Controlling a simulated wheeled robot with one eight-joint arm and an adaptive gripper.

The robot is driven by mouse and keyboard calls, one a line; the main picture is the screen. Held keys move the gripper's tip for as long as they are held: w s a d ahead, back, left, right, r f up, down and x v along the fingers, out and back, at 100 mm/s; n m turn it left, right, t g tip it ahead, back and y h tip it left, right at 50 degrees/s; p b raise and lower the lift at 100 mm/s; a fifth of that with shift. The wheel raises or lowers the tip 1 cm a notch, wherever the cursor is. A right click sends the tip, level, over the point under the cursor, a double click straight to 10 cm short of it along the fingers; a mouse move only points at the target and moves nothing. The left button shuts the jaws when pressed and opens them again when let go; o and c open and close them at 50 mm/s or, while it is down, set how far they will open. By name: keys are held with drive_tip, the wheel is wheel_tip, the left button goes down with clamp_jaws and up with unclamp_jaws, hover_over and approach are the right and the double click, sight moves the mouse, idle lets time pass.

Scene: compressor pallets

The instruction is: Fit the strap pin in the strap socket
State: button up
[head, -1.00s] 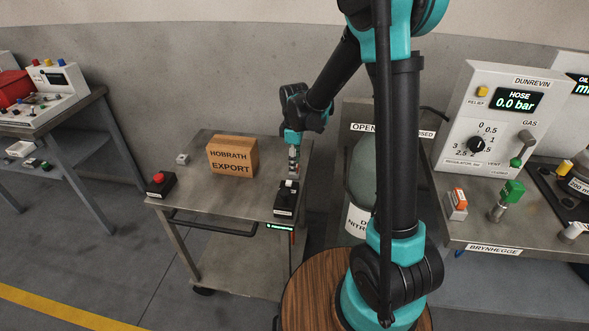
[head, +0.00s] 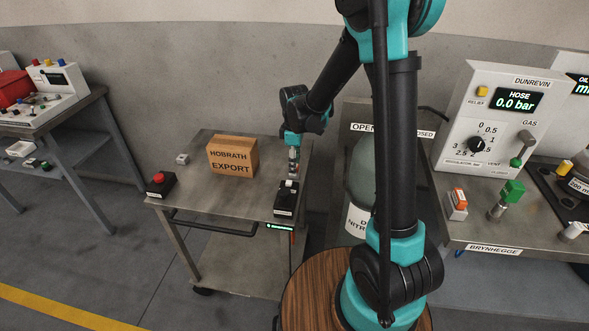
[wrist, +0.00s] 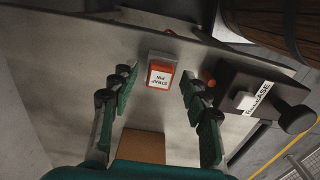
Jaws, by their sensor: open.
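The strap pin (wrist: 160,73), an orange-red block with a white label, is on the metal cart top in the wrist view. It lies between the fingertips of my gripper (wrist: 157,80), seen from above. The gripper is open, with a gap to the pin on each side. In the head view my gripper (head: 293,168) points down over the cart's right part, and the pin cannot be made out there. I cannot clearly identify the strap socket.
A cardboard box (head: 232,157) stands left of my gripper on the cart (head: 205,197). A red-button box (head: 160,185) and a small white block (head: 183,159) are further left. In the wrist view the black box (wrist: 240,85) is close beside the right finger.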

drive_tip(key=shift+c, duration=0.6)
clamp_jaws()
drive_tip(key=shift+r, duration=0.1)
drive_tip(key=shift+r, duration=2.85)
drive_tip(key=shift+r, duration=0.1)
